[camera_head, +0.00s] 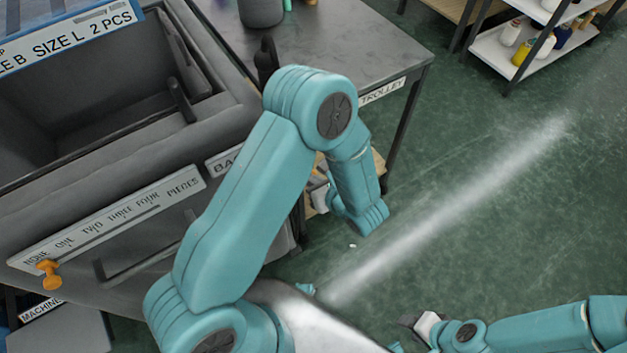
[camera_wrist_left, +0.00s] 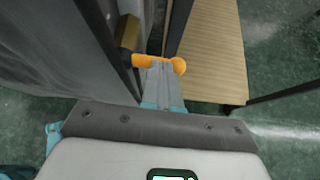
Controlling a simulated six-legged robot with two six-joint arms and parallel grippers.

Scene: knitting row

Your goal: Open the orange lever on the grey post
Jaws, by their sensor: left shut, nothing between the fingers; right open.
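In the left wrist view an orange lever (camera_wrist_left: 178,65) lies crosswise at the tips of my left gripper (camera_wrist_left: 160,66). The fingers are together with nothing between them, and they cover the lever's middle. I cannot tell whether they touch it. A grey upright (camera_wrist_left: 180,25) stands just behind the lever, and a brass-coloured block (camera_wrist_left: 128,33) sits above its left end. In the head view my left forearm mostly hides this spot beside the machine. My right gripper (camera_head: 412,328) is open and empty over the floor at the lower right.
A large grey machine bin (camera_head: 60,220) fills the left, with an orange pointer (camera_head: 49,274) on its numbered strip. A grey-topped trolley (camera_head: 350,45) stands behind my left arm. A shelf (camera_head: 490,50) with bottles is at top right. The green floor between is clear.

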